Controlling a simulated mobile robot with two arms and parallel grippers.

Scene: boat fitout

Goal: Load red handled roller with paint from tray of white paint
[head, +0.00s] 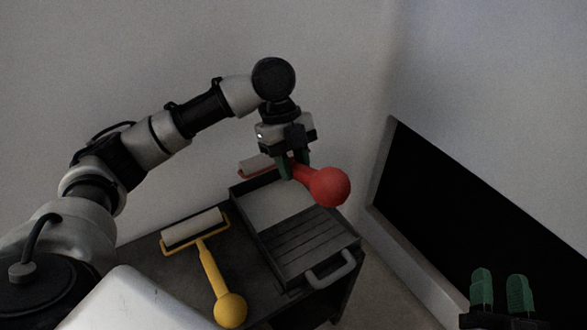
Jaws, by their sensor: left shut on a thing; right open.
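The red handled roller (328,187) is held by my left gripper (293,170), which is shut on its red handle. The round red end of the handle points to the lower right. The roller's pale sleeve (256,163) shows behind the gripper, over or just beyond the far edge of the tray; contact cannot be told. The dark paint tray (300,252) stands on the cart, with white paint (275,205) in its far part and a ribbed slope nearer. My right gripper (501,292) is open and empty at the lower right, away from the tray.
A yellow handled roller (209,265) lies on the dark cart top (180,275) left of the tray. The tray's grey handle (330,270) faces the near right. A wall stands behind the cart. A dark opening (470,230) with a pale frame is at right.

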